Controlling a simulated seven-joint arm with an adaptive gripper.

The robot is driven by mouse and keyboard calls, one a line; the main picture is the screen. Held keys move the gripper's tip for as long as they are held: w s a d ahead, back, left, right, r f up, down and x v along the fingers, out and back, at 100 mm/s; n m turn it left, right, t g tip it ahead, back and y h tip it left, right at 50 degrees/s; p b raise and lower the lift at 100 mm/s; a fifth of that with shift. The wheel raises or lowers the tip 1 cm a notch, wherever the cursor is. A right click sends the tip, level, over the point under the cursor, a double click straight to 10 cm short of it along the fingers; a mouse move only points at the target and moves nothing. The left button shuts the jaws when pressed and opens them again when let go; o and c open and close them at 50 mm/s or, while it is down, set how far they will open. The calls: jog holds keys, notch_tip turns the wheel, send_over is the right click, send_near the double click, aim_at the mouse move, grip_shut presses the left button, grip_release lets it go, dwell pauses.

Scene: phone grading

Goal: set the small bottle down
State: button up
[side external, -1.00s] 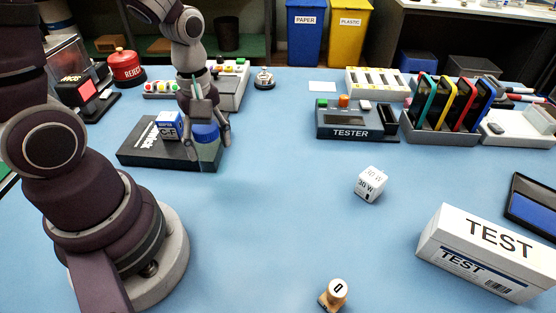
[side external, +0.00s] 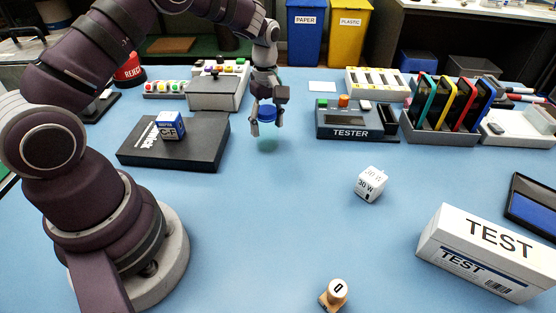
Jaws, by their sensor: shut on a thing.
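The small bottle (side external: 268,115) shows a blue cap and a pale, clear greenish body. My gripper (side external: 267,125) is shut on it, one finger on each side. The bottle is over or on the bare blue table, between the black box and the tester. A greenish tint shows on the table just below it. I cannot tell whether its base touches the table.
A black box (side external: 200,150) with a small blue-white box (side external: 170,125) on it lies to the left. The tester (side external: 350,120) stands to the right. A white cube (side external: 370,184) and a wooden stamp (side external: 334,294) are nearer. The table's middle is clear.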

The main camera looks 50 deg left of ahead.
jog(key=shift+f, duration=0.1)
jog(key=o, duration=1.2)
notch_tip(320, 180, up, 12)
jog(key=shift+f, duration=0.2)
jog(key=s+d+r+m+t, duration=0.45)
jog(key=s+r+m, duration=0.35)
jog(key=s+m, duration=0.25)
jog(key=s+d+f+m+t, duration=0.1)
jog(key=s+d+f+m, duration=0.1)
jog(key=s+m, duration=0.3)
jog(key=shift+s+d+f+m, duration=0.2)
jog(key=shift+s+d+m, duration=0.05)
jog(key=shift+m, duration=0.4)
